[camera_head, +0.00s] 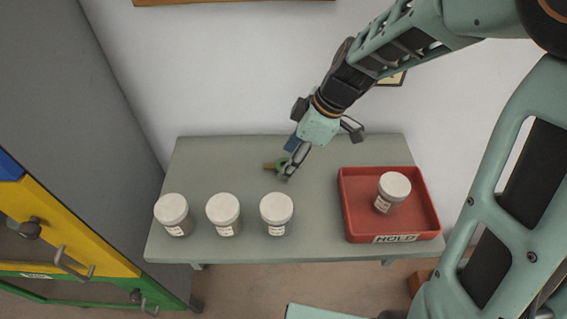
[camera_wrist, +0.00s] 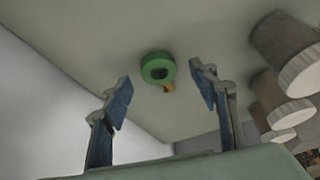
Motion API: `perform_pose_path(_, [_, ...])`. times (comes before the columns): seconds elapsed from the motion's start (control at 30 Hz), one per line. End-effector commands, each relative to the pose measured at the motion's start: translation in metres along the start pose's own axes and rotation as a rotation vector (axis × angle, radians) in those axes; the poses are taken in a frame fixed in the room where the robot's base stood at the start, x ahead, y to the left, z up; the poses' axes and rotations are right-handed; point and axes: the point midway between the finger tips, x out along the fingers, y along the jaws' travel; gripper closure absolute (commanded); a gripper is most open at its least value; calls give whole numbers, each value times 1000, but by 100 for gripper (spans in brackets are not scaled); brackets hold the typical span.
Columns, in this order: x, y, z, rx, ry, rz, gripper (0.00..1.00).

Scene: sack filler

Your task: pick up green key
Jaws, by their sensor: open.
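The green key (camera_head: 281,164) lies on the grey-green table (camera_head: 320,215), toward the back middle. It has a round green head and a short brass-coloured shaft pointing left in the head view. In the wrist view the green key (camera_wrist: 158,68) shows its ring-shaped head, between and beyond the fingertips. My gripper (camera_head: 288,172) is right at the key in the head view and partly covers its head. In the wrist view my gripper (camera_wrist: 160,82) is open, with one blue-padded finger on each side and nothing held. Whether a finger touches the key I cannot tell.
Three white-lidded jars, at left (camera_head: 172,214), middle (camera_head: 223,213) and right (camera_head: 276,212), stand along the table's front. A red HOLD tray (camera_head: 424,205) at right holds another jar (camera_head: 392,191). A cabinet (camera_head: 70,235) stands left. The table's back left is clear.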

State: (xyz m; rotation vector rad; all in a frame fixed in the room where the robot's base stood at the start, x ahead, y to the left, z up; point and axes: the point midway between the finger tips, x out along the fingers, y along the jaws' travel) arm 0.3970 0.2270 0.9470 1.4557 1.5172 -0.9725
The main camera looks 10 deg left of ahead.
Motion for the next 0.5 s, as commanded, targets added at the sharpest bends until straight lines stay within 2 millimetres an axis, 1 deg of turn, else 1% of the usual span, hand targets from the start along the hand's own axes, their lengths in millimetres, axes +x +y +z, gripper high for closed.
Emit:
perform_pose_path(0.03, [7,0,1,2,-1,-2,46])
perform_pose_path(0.1, [12,0,1,2,-1,-1,46])
perform_pose_path(0.37, [13,0,1,2,-1,1,46])
perform_pose_path(0.5, [13,0,1,2,-1,1,61])
